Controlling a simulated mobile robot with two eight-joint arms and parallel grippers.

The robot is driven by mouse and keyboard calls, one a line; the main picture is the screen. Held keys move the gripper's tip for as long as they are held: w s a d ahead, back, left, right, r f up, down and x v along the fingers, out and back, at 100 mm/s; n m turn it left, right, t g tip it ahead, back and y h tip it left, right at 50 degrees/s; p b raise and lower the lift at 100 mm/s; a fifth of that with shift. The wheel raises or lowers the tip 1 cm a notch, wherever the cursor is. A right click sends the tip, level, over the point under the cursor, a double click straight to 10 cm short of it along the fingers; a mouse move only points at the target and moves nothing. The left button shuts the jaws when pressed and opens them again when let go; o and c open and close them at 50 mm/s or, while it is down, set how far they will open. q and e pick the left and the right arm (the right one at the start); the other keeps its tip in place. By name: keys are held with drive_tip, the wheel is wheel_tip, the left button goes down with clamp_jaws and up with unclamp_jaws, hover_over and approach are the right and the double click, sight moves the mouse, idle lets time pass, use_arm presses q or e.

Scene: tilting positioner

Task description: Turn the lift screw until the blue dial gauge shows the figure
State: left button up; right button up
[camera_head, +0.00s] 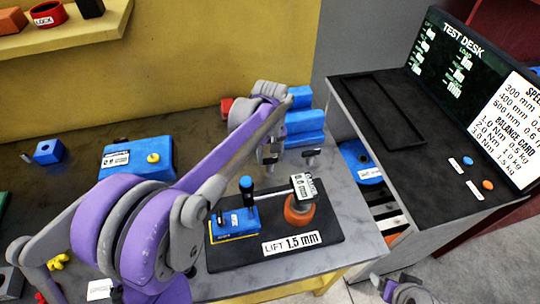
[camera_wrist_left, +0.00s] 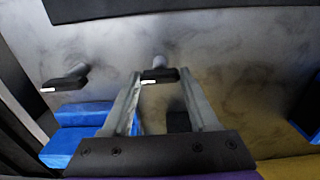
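A black plate (camera_head: 225,258) on the grey bench carries a label (camera_head: 289,243) reading "LIFT 1.5 mm". On it are a blue block (camera_head: 233,223), a post with a blue knob (camera_head: 246,184), and an orange round part (camera_head: 299,212). A white-faced gauge (camera_head: 304,187), its figures too small to read surely, sits above the orange part on a rod. My left gripper (camera_head: 269,148) points down behind the plate. In the left wrist view its fingers (camera_wrist_left: 160,90) are apart, with a black-ended tool (camera_wrist_left: 160,74) beyond and between the tips. Contact is unclear. I cannot single out the lift screw.
A second black-ended tool (camera_head: 311,154) stands nearby. Blue blocks (camera_head: 304,125) stand behind, and a blue box (camera_head: 138,157) lies left. A test desk (camera_head: 405,140) with a screen is right. A part of my right arm (camera_head: 402,291) shows at the bottom.

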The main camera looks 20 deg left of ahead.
use_arm(q)
drive_tip(key=c, duration=0.6)
drive_tip(key=shift+m, duration=0.4)
drive_tip(key=m, duration=0.5)
drive_tip(key=shift+m, duration=0.3)
drive_tip(key=m, duration=0.6)
drive_tip(key=shift+m+b, duration=0.35)
drive_tip(key=shift+m, duration=0.05)
drive_tip(key=o, duration=1.4)
